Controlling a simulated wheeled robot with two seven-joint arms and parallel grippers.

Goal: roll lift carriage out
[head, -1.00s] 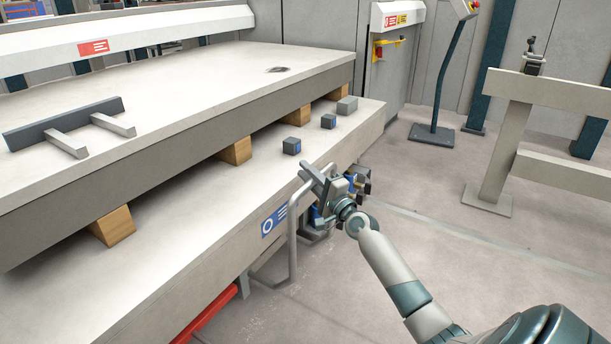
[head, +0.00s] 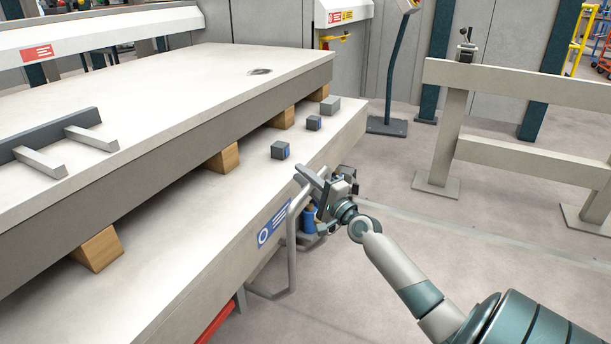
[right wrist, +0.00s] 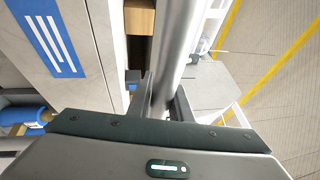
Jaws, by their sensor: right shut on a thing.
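The lift carriage (head: 205,235) is a long table with a pale top and a blue label (head: 273,224) on its side. A bent grey tube handle (head: 292,255) stands out from its near side. My right gripper (head: 318,185) is shut on the upper part of this handle. In the right wrist view the handle tube (right wrist: 175,50) runs up between the fingers (right wrist: 162,100), beside the blue label. A thick pale slab (head: 200,105) rests on wooden blocks (head: 223,158) on the carriage. My left gripper is out of view.
Small grey blocks (head: 280,150) lie on the carriage's edge. A beige rail (head: 500,80) stands at the right, and a console post (head: 397,70) stands behind the carriage. The white machine beam (head: 100,35) is at the back left. Floor between carriage and rail is clear.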

